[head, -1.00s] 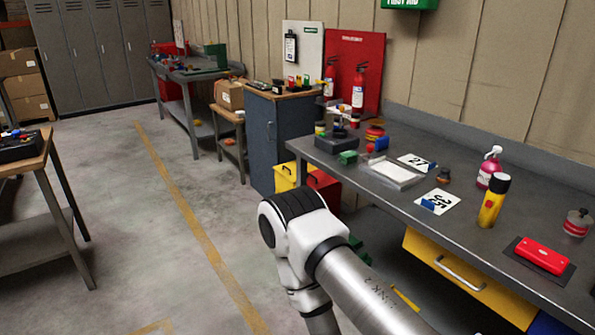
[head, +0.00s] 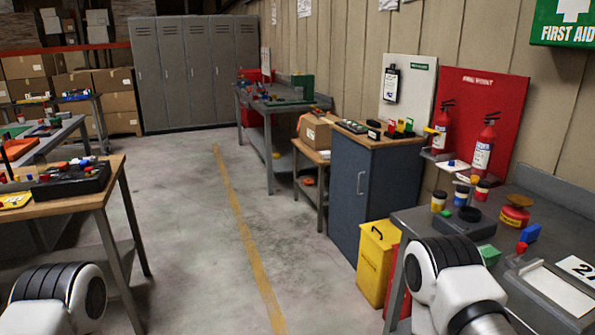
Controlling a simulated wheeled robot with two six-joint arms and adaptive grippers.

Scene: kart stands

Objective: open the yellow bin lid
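The yellow bin (head: 376,262) stands on the floor at the right of the aisle, between the dark blue cabinet and the right workbench. Its yellow lid (head: 379,233) with a dark handle on top looks shut. Parts of both my arms show at the bottom of the head view, the left one at the lower left and the right one in front of the right bench. Neither gripper is in the picture.
The right workbench (head: 408,222) carries jars, a tray and small parts. The dark blue cabinet (head: 348,195) stands beyond the bin. A wooden-topped table (head: 105,180) is at left. The concrete floor between, with a yellow line (head: 243,235), is clear.

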